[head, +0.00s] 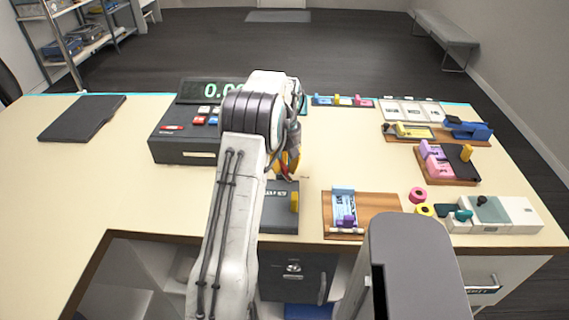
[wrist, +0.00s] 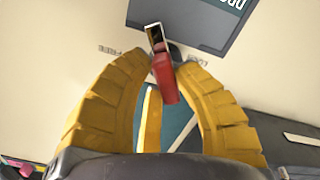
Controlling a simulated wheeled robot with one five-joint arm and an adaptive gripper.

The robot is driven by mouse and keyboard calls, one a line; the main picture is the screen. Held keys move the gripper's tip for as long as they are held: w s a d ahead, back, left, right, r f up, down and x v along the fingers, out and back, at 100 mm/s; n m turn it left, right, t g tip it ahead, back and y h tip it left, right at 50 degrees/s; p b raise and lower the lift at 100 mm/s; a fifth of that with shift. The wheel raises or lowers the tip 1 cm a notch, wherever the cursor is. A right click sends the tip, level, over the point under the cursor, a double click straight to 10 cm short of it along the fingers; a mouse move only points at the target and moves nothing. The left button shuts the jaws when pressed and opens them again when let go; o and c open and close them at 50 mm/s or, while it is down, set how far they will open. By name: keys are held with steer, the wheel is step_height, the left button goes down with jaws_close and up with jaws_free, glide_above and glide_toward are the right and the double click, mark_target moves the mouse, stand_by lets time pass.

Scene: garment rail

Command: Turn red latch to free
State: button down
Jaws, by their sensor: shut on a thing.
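The red latch (wrist: 164,78) shows in the wrist view between the yellow fingers of my gripper (wrist: 164,68). Its body points down toward the palm from a dark pivot, with a small metal-edged piece (wrist: 156,38) at its far end. My fingers are closed in on the latch from both sides. In the head view my gripper (head: 288,165) is low over the counter, just behind a dark box (head: 272,218). There my arm and fingers mostly hide the latch.
A cash register (head: 185,148) stands left of my arm. The dark box carries an upright yellow piece (head: 295,202). A wooden board (head: 378,203) with blue and purple parts lies to the right. Further right are tape rolls (head: 418,195) and other trays. The counter's left side is mostly clear.

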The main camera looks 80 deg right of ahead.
steer(key=n+p, duration=0.1)
steer(key=n, duration=0.4)
steer(key=shift+w+d+n, duration=0.1)
steer(key=shift+n, duration=0.3)
steer(key=n, duration=0.5)
steer(key=shift+w+d+f, duration=0.1)
steer(key=shift+n, duration=0.4)
steer(key=c, duration=1)
jaws_free()
steer(key=shift+o, duration=0.3)
step_height(320, 180, up, 12)
